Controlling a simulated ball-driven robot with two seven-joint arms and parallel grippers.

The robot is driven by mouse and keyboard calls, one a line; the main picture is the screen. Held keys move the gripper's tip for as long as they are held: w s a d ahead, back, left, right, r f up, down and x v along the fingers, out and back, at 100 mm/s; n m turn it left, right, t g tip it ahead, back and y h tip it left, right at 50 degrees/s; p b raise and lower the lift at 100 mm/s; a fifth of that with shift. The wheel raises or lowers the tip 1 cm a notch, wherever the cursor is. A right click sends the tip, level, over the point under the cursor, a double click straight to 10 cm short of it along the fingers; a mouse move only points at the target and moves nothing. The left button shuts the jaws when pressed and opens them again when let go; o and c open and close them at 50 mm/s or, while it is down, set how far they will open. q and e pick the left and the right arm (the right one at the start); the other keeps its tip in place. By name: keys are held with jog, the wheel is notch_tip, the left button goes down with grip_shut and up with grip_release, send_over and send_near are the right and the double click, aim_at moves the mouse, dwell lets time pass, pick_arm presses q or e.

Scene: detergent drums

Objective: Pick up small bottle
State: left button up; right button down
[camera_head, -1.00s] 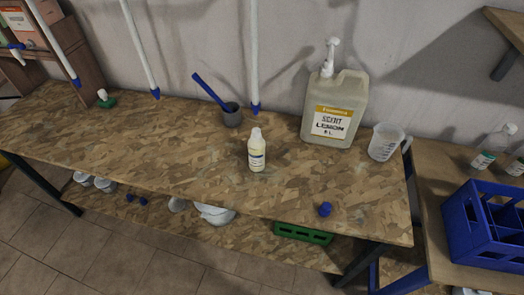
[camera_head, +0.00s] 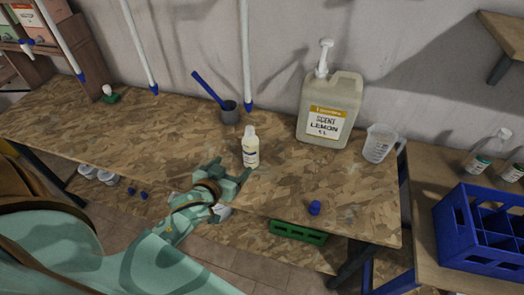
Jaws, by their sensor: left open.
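The small bottle (camera_head: 250,148) is white with a pale label and stands upright on the chipboard table (camera_head: 150,145), near its middle. My left gripper (camera_head: 243,173) is at the table's front edge, just in front of and slightly left of the bottle. Its jaws are open and point toward the bottle. I cannot tell whether a finger touches the bottle. My left arm comes in from the lower left and covers part of the table's front edge and the lower shelf. My right gripper is not in view.
Behind the bottle stands a grey cup (camera_head: 229,112) with a blue-handled tool. To the right are a large lemon detergent jug (camera_head: 328,108), a measuring jug (camera_head: 379,143) and a blue cap (camera_head: 314,208). A blue crate (camera_head: 480,235) stands on the side table at right.

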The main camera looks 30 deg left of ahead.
aim_at(247, 153)
pick_arm(q)
jog(key=b+x, duration=0.2)
jog(key=x, duration=0.8)
jog(key=shift+a+f, duration=0.15)
jog(key=shift+f, duration=0.05)
jog(key=b+x, duration=0.1)
jog(key=x, duration=0.1)
jog(key=f+b+x, duration=0.1)
jog(key=x, duration=0.2)
jog(key=shift+s+a+b, duration=0.1)
jog(key=shift+b, duration=0.25)
jog(key=shift+w, duration=0.2)
jog(key=shift+s+r, duration=0.1)
jog(key=c, duration=1.3)
